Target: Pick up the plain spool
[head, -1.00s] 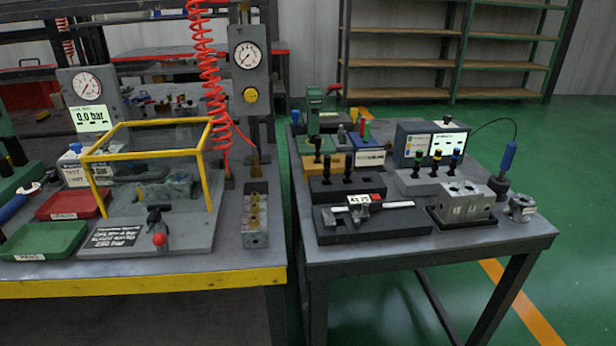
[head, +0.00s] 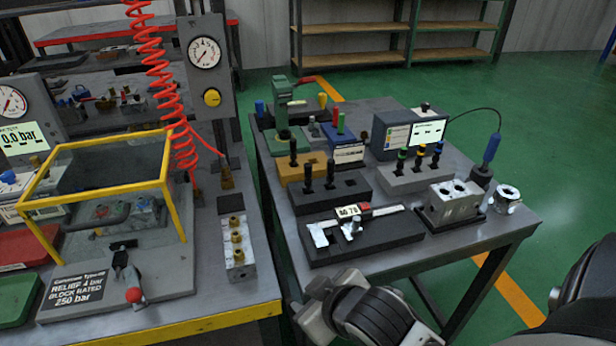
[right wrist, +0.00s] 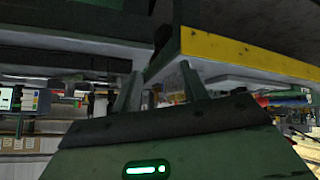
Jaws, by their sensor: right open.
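Two dark spools (head: 308,178) without visible coloured bands stand upright in a black block (head: 350,184) on the right table. Another dark spool (head: 293,152) stands in a tan block behind it. I cannot tell which one is the plain spool. Spools with green, yellow and blue bands (head: 420,155) stand in a grey block (head: 400,180). My right gripper (head: 318,308) is low at the near edge of the right table, in front of the spools and apart from them. Its fingers show open and empty in the right wrist view (right wrist: 160,95). My left gripper is not in view.
A caliper (head: 355,220) lies on a black pad near the table's front. A metal valve block (head: 450,202) and a small metal fitting (head: 505,199) stand at the right. The left bench's yellow edge (head: 190,333) is close by, with a gap between the tables.

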